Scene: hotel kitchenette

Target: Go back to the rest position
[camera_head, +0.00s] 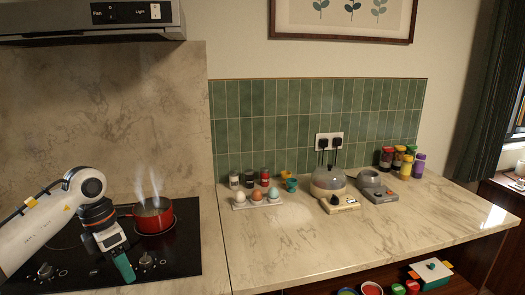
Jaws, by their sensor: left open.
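My left arm comes in from the left over the black cooktop (75,262). Its gripper (122,266) points down toward the front of the cooktop, with green fingertips, open and with nothing seen between them. Whether it touches the cooktop I cannot tell. A red pot (155,222) stands on the cooktop just right of and behind the gripper, with steam rising from it. My right gripper is not in view.
A white tray (240,206) with eggs stands on the marble counter (290,250), small jars behind it. A domed appliance (330,185), a grey appliance (375,188) and several bottles (398,160) stand further right. The counter's front is clear. A range hood (80,25) hangs above.

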